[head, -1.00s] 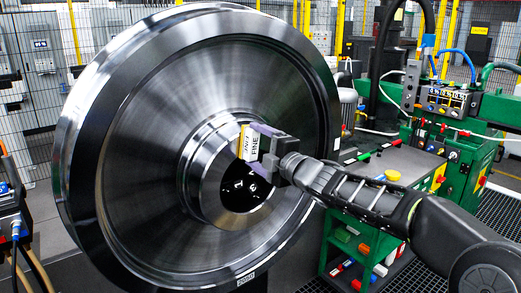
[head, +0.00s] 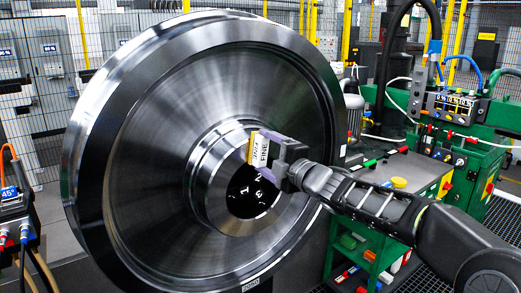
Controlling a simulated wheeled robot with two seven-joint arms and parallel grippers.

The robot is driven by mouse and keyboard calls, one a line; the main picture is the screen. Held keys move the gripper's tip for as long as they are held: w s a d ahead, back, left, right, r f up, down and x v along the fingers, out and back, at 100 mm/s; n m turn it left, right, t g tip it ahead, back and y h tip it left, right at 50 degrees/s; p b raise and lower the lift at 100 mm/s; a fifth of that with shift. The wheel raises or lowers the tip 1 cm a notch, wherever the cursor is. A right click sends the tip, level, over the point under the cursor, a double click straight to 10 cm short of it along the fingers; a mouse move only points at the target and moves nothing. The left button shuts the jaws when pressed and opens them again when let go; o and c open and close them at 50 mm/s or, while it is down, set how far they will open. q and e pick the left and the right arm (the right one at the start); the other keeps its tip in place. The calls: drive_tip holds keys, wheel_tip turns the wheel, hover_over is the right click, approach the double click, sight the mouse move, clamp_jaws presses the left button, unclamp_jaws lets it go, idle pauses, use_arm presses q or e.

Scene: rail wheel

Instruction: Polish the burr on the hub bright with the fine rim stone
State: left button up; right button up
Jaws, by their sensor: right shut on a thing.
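The large steel rail wheel (head: 150,150) stands upright in the middle of the head view. Its hub (head: 207,185) is a raised ring around a dark bore (head: 247,190). My right gripper (head: 268,152) comes in from the right and is shut on the fine rim stone (head: 259,150), a block with a yellow side and a white label reading FINE. The stone is in front of the upper right of the hub, over the bore's upper edge. I cannot tell whether it touches the hub. No burr can be made out. My left gripper is not in view.
A control box (head: 14,212) stands at the left edge. A mesh fence runs behind the wheel.

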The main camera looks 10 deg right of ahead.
drive_tip(key=shift+w+d, duration=0.1)
drive_tip(key=shift+d, duration=0.05)
drive_tip(key=d+p, duration=0.1)
drive_tip(key=w+d+p, duration=0.1)
drive_tip(key=d, duration=0.1)
idle(0.6)
drive_tip(key=shift+a, duration=0.1)
drive_tip(key=shift+s+a+f+b, duration=0.1)
drive_tip(key=shift+s+a+b, duration=0.1)
drive_tip(key=shift+a+b, duration=0.45)
drive_tip(key=shift+s+a+b, duration=0.2)
drive_tip(key=shift+a+b, duration=0.35)
drive_tip(key=shift+a, duration=0.25)
